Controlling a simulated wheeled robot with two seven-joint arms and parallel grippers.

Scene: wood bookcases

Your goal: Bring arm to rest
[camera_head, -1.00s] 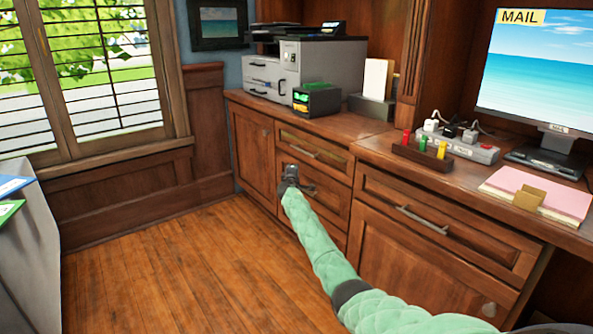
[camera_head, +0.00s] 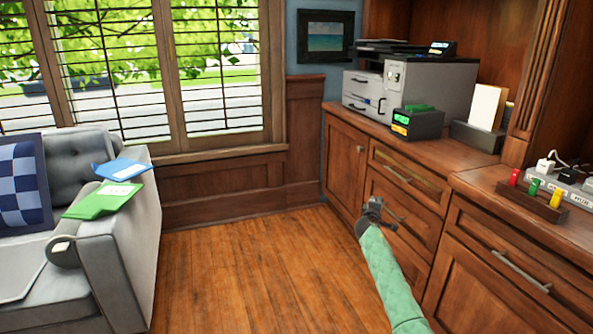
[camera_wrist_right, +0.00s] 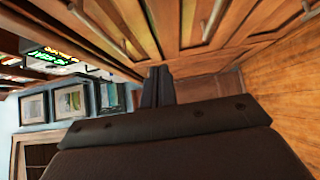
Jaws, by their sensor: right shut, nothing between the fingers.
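My right arm, in a green quilted sleeve, reaches in from the bottom right of the head view. My right gripper (camera_head: 373,207) is dark and hangs in front of the cabinet drawers, overlapping the second drawer's handle in the picture; I cannot tell if it touches it. In the right wrist view its fingers (camera_wrist_right: 158,84) are together, with nothing between them. My left gripper is not in view.
Wooden drawers and a counter (camera_head: 440,150) fill the right side, with a printer (camera_head: 425,90) on top. A grey sofa (camera_head: 125,255) with a green folder (camera_head: 103,200) and a blue folder (camera_head: 122,168) stands left. The wooden floor (camera_head: 240,270) between is clear.

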